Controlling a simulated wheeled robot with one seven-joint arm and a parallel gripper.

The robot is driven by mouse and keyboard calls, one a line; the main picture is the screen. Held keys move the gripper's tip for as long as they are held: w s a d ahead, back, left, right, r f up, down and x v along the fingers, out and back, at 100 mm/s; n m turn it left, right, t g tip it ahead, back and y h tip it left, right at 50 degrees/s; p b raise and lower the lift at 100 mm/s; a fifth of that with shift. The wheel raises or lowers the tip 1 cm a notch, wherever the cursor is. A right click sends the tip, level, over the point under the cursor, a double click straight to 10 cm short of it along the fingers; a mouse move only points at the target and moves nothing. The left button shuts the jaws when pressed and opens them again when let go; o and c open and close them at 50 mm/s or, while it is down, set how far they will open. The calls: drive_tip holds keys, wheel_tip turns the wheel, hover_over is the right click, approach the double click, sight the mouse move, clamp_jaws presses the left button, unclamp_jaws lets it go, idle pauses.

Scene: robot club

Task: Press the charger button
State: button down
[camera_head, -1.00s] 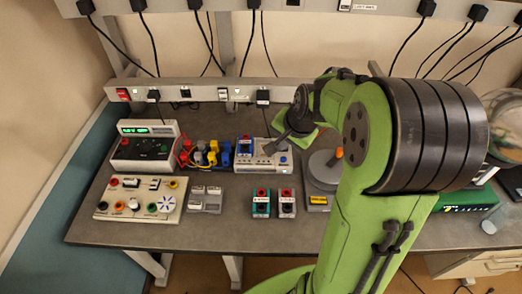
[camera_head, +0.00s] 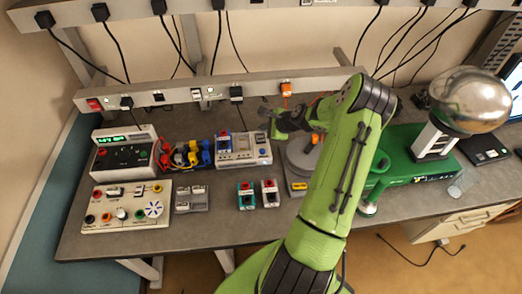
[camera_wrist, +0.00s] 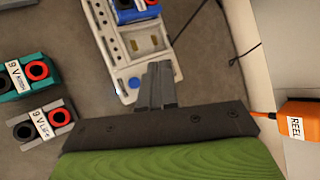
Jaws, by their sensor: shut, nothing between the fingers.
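The charger (camera_head: 226,160) is a pale grey-white box on the bench, with a blue battery pack (camera_head: 223,143) seated on its left part. It also shows in the wrist view (camera_wrist: 107,40), partly cut off at the top. A round blue button (camera_wrist: 135,83) sits on the charger's near end; it also shows in the head view (camera_head: 262,152). My gripper (camera_wrist: 158,68) is shut and empty. In the wrist view its fingertips appear just right of the button, with a gap in the picture. I cannot tell their height. In the head view my gripper is behind the charger's right end.
Teal (camera_head: 246,196) and grey (camera_head: 269,194) 9 V blocks stand in front of the charger. Coloured clamps (camera_head: 187,154) lie left of it. A round grey base (camera_head: 302,158) stands right. An orange REEL plug (camera_wrist: 297,119) and the socket rail (camera_head: 190,93) are behind.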

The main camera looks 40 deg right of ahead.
sight(264, 152)
drive_tip(key=shift+f+b, duration=3.3)
drive_tip(key=shift+f, duration=1.1)
drive_tip(key=shift+f, duration=0.4)
drive_tip(key=shift+f+b, duration=0.4)
drive_tip(key=shift+b, duration=0.1)
drive_tip(key=shift+r+p, duration=0.65)
drive_tip(key=shift+r, duration=0.2)
wheel_tip(264, 152, up, 5)
drive_tip(key=p, duration=0.4)
drive_tip(key=shift+r, duration=0.15)
